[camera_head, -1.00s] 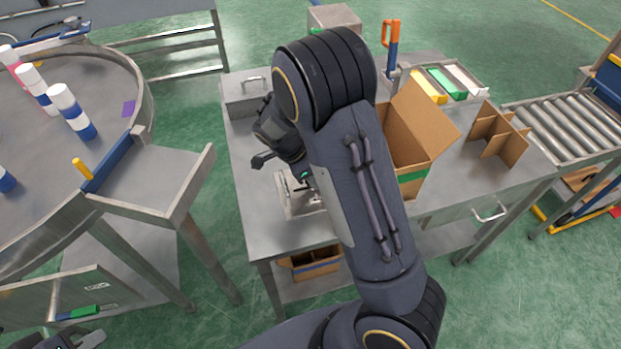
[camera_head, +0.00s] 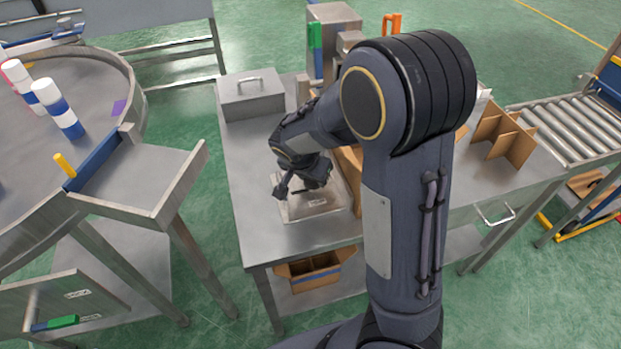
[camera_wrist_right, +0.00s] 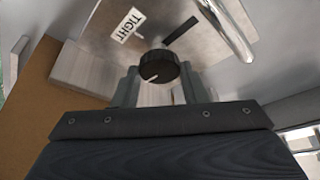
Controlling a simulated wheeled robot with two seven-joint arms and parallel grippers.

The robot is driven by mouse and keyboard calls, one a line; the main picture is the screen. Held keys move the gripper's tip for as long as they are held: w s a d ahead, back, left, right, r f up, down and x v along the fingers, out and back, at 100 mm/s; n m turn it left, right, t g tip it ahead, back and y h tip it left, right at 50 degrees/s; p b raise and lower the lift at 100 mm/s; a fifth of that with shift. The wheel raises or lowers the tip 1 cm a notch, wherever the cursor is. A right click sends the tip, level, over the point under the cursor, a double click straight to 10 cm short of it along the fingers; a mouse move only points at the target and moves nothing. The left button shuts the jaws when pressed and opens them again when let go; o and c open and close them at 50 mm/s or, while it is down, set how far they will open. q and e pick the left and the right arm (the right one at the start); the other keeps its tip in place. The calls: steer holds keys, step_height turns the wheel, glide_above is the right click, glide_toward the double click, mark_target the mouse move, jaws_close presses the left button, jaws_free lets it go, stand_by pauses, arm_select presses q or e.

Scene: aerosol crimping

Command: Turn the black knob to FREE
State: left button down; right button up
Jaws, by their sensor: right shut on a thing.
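The black knob (camera_wrist_right: 158,67) is in the middle of the right wrist view, on a metal plate (camera_wrist_right: 100,45). A short white mark on it points to the lower left of that view. A white label reading TIGHT (camera_wrist_right: 128,22) is on the plate, up and left of the knob. No FREE label is readable. My right gripper (camera_wrist_right: 157,82) is shut on the knob, one finger on each side. In the head view this gripper is over a metal plate (camera_head: 310,207) on the table, and I cannot make out the knob there. My left gripper is out of view.
The plate lies near the front of the metal table (camera_head: 245,190). A grey box with a handle (camera_head: 250,94) stands behind it. A cardboard divider (camera_head: 500,135) is to the right, beyond my right arm. A round turntable (camera_head: 95,85) is at left.

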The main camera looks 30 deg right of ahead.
steer(key=shift+n, duration=0.4)
steer(key=o, duration=1)
steer(key=v, duration=0.8)
steer(key=shift+s+d+p, duration=0.1)
steer(key=shift+p, duration=0.25)
steer(key=shift+f, duration=0.15)
